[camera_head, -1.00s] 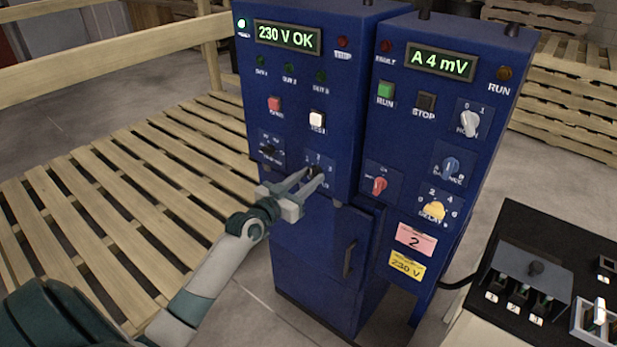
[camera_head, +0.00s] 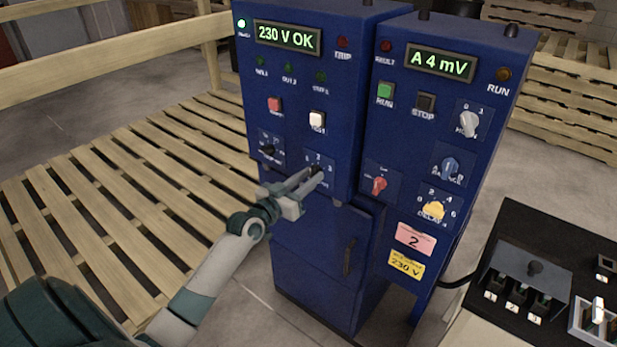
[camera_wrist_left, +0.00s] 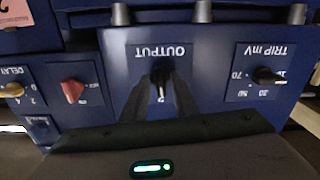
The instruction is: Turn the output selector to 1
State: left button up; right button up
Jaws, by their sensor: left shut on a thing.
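The output selector (camera_head: 316,168) is a small dark knob on a plate low on the left blue cabinet. The wrist view shows its plate upside down, marked OUTPUT (camera_wrist_left: 158,51). My left gripper (camera_head: 312,178) reaches it from the lower left and is shut on the knob. In the wrist view the two dark fingers (camera_wrist_left: 161,88) close on it from both sides and hide most of it. A digit that looks like 2 shows between the fingertips. The exact pointer direction is hidden. My right gripper is in neither view.
A TRIP mV knob (camera_wrist_left: 266,76) sits beside the selector. The right cabinet has a red knob (camera_head: 379,185), a blue knob (camera_head: 450,167) and a yellow knob (camera_head: 433,210). The left display (camera_head: 287,36) reads 230 V OK. A wooden pallet (camera_head: 120,190) lies left.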

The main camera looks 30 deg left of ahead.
pick_arm(q)
jog(key=n+p, duration=0.2)
jog(key=n, duration=0.3)
jog(key=shift+r+n, duration=0.15)
jog(key=shift+n, duration=0.25)
jog(key=n+p, duration=0.1)
jog(key=n, duration=0.3)
jog(key=shift+n, duration=0.4)
jog(key=o, duration=0.7)
jog(key=shift+c, duration=0.2)
jog(key=shift+s, duration=0.15)
jog(key=s+a+b, duration=0.1)
jog(key=s+b, duration=0.2)
jog(key=s, duration=1.4)
jog(key=shift+a, duration=0.15)
